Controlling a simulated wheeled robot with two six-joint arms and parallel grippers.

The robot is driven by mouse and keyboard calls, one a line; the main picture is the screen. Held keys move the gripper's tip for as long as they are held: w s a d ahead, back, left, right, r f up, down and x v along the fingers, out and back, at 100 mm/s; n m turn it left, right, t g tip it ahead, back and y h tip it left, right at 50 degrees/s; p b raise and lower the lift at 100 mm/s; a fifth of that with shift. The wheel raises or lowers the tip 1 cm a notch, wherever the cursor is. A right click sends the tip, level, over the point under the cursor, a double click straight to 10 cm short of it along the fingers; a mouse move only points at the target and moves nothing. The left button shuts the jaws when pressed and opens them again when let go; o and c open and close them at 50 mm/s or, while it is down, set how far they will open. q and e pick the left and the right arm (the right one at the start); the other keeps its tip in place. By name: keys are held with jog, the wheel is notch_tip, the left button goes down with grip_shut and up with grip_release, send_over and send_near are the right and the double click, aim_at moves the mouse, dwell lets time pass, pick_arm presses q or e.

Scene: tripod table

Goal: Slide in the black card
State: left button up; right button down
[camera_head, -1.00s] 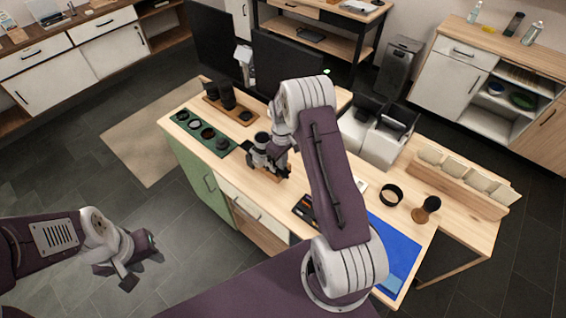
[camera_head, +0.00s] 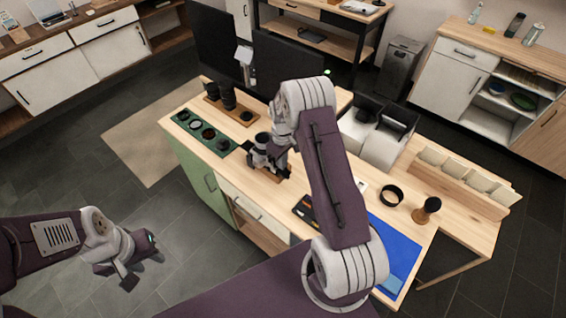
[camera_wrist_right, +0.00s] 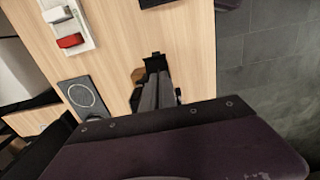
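My right gripper (camera_head: 268,160) is low over the middle of the table, by a dark upright device on a wooden base. In the right wrist view its two grey fingers (camera_wrist_right: 158,92) lie close together. A small black piece (camera_wrist_right: 155,62) is at their tips, beside a brown wooden part (camera_wrist_right: 138,76). I cannot tell whether the fingers hold the black piece or whether it is the black card. A dark flat item with small coloured parts (camera_head: 306,210) lies nearer the front, partly hidden by my right arm. My left gripper (camera_head: 130,266) is open and empty over the floor.
A green tray with round lenses (camera_head: 205,134) and a wooden board with lenses (camera_head: 232,108) are on the left of the table. A blue mat (camera_head: 398,250), black ring (camera_head: 391,195) and wooden card rack (camera_head: 470,180) are on the right. A white holder (camera_wrist_right: 70,28) shows in the wrist view.

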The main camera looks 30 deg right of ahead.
jog(key=shift+w+a, duration=0.25)
jog(key=shift+w, duration=0.3)
jog(key=shift+w+a, duration=0.2)
jog(key=shift+w, duration=0.35)
dwell(0.5)
jog(key=c, duration=2)
grip_release()
jog(key=shift+w+r, duration=0.1)
jog(key=shift+s+d, duration=0.25)
jog(key=shift+s, duration=0.4)
jog(key=shift+s+d, duration=0.2)
jog(key=shift+s, duration=0.3)
jog(key=shift+s+d, duration=0.2)
jog(key=shift+s, duration=0.3)
